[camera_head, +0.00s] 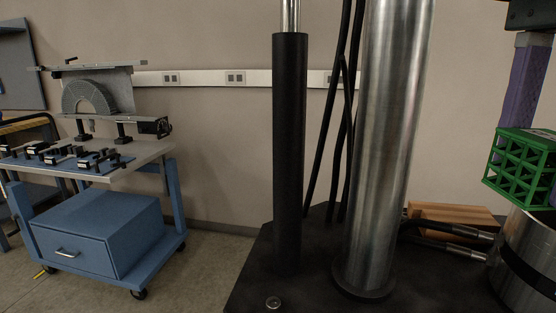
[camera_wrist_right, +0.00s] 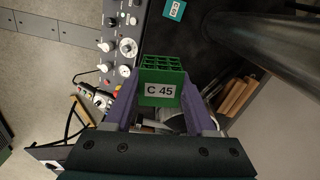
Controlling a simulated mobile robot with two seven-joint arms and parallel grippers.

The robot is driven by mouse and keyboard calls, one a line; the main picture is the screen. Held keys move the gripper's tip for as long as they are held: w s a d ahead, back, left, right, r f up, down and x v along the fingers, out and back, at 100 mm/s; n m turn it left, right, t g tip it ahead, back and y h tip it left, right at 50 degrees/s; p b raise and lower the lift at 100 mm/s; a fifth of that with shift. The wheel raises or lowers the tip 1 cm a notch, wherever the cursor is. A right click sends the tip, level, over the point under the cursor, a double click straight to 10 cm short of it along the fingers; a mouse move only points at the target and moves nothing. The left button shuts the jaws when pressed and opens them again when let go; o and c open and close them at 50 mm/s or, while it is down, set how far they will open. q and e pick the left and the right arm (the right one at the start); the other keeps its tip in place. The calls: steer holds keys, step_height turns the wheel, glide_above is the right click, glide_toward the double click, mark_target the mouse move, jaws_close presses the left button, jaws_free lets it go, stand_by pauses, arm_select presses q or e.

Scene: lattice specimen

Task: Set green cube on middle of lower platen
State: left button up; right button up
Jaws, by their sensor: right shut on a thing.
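The green cube (camera_head: 520,168) is an open lattice at the right edge of the head view. In the right wrist view the green cube (camera_wrist_right: 160,75) shows a white "C 45" label facing me. My right gripper (camera_wrist_right: 160,98) has purple fingers shut on opposite sides of it. The cube looks tilted in the head view and overlaps the top of a metal cylinder (camera_head: 522,257) with a black band. I cannot tell whether they touch. The platen's top face is mostly hidden by the cube. My left gripper is in neither view.
A thick steel column (camera_head: 388,150) and a black post (camera_head: 290,150) rise from the dark machine base (camera_head: 300,300). Hoses (camera_head: 450,243) run to the cylinder. Wooden blocks (camera_head: 455,213) lie behind. A blue cart (camera_head: 105,235) stands left. A control panel (camera_wrist_right: 122,45) shows in the wrist view.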

mark_target(537, 141)
steer(key=n, duration=0.2)
steer(key=r+n+p, duration=0.1)
steer(key=n, duration=0.2)
steer(key=shift+s+a+r+n, duration=0.2)
steer(key=shift+a+r+n, duration=0.2)
steer(key=n, duration=0.1)
steer(key=n+p, duration=0.1)
steer(key=n, duration=0.1)
steer(key=shift+s+a+r, duration=0.1)
steer(key=shift+a+r, duration=0.05)
steer(key=shift+r, duration=0.1)
steer(key=n, duration=0.3)
steer(key=r+n+p, duration=0.1)
steer(key=shift+s+a, duration=0.15)
steer(key=shift+a, duration=0.1)
steer(key=n, duration=0.2)
steer(key=n+p, duration=0.1)
steer(key=n, duration=0.2)
steer(key=shift+s+a+r+n, duration=0.15)
steer(key=shift+a+r+n, duration=0.15)
steer(key=shift+r+n, duration=0.1)
step_height(537, 141, up, 38)
steer(key=p, duration=3.8)
steer(key=s+f, duration=0.2)
steer(key=s, duration=0.4)
steer(key=shift+f, duration=0.25)
steer(key=shift+w, duration=0.1)
